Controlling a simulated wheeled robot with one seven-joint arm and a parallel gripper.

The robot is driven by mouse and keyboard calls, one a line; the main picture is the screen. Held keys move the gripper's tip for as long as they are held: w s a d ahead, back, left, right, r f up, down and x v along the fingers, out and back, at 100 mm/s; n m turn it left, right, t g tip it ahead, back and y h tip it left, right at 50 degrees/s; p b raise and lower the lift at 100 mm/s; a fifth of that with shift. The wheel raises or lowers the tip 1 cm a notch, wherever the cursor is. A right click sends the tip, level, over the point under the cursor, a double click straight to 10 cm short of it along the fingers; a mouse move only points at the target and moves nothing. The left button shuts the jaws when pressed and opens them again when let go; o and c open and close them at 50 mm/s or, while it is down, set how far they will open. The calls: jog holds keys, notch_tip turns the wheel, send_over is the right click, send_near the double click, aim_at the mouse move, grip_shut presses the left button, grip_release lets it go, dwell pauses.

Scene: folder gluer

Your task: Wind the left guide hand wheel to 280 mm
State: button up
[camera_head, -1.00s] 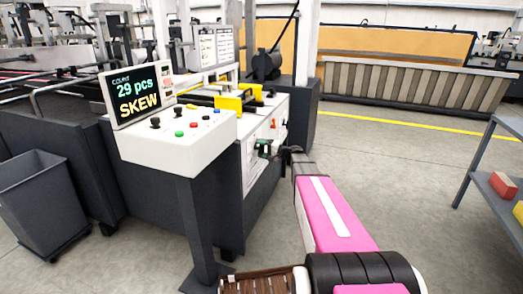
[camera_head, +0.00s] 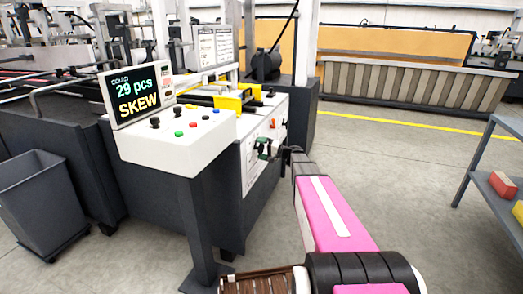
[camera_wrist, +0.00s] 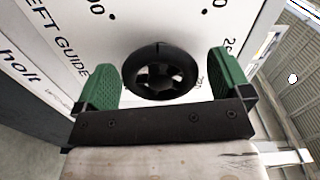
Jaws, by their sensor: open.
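The black left guide hand wheel (camera_wrist: 162,71) sits on a white panel (camera_wrist: 185,22) lettered "LEFT GUIDE", seen close in the wrist view. Numbers and dots are printed around it, partly cut off or hidden, so I cannot read the setting. My gripper (camera_wrist: 161,66) is open, with one green finger on each side of the wheel. Gaps show between the fingers and the rim. In the head view my gripper (camera_head: 264,149) is at the machine's white side panel (camera_head: 250,172), and the wheel is hard to make out there.
A control desk (camera_head: 178,140) with several buttons stands left of my arm; its display (camera_head: 137,94) reads "29 pcs SKEW". A grey bin (camera_head: 40,205) stands at the left. A shelf (camera_head: 492,190) with red and yellow items is at the right. The floor between is clear.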

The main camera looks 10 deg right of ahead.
jog(key=v, duration=1.1)
jog(key=s+a+f+n+g+h, duration=0.1)
jog(key=s+a+f+g+h, duration=0.2)
jog(key=s+a+f, duration=0.3)
jog(key=s+a+f+n+g+h, duration=0.1)
jog(key=s+a+f+g+h, duration=0.35)
jog(key=s, duration=0.45)
jog(key=s+d+f+n+g+h, duration=0.1)
jog(key=s+f+h, duration=0.3)
jog(key=s+h, duration=0.4)
jog(key=s+n, duration=0.1)
jog(key=s, duration=0.3)
jog(key=shift+s+d+n, duration=0.25)
jog(key=shift+d+n, duration=0.05)
